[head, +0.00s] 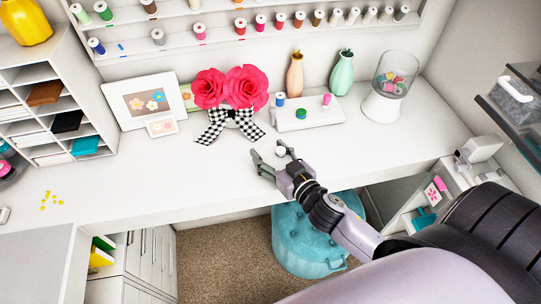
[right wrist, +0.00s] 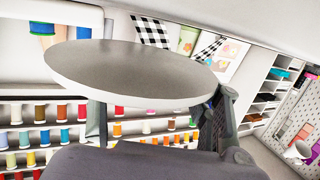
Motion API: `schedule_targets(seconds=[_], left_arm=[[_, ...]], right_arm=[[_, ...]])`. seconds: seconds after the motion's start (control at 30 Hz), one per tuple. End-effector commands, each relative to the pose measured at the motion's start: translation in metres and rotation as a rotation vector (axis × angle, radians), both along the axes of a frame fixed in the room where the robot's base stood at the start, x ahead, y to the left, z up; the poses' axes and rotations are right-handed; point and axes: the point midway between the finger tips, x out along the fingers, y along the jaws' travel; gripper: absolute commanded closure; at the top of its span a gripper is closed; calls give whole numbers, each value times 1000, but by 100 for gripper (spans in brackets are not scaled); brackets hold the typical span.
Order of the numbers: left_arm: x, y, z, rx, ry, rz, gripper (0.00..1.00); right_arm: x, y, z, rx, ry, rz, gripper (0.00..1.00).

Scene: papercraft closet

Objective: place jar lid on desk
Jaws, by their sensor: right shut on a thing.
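The jar lid (right wrist: 130,75) is a pale round disc held between the fingers of my right gripper (head: 268,162), large in the right wrist view. In the head view only a small white piece of the lid (head: 281,151) shows at the fingers. The gripper is shut on it, above the front part of the white desk (head: 190,180). Whether the lid touches the desk I cannot tell. My left gripper is not in view.
A glass jar (head: 397,70) with colourful pieces stands at the back right. A white tray (head: 290,123) with spools, two vases, red paper roses (head: 228,88) with a checked bow, and frames stand behind the gripper. The desk's left front is mostly clear.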

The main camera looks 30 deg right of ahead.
Motion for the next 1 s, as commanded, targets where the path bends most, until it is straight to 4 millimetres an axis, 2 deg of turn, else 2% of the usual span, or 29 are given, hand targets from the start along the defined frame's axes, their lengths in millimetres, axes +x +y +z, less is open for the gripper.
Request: schedule_targets(seconds=[0.1,0.87,0.9,1.0], left_arm=[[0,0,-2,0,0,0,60],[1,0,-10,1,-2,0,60],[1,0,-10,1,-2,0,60],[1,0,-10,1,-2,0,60]], right_arm=[[0,1,-10,0,0,1,75],[0,0,-22,-1,-1,2,75],[0,0,-22,0,0,1,41],[0,1,-22,0,0,1,34]])
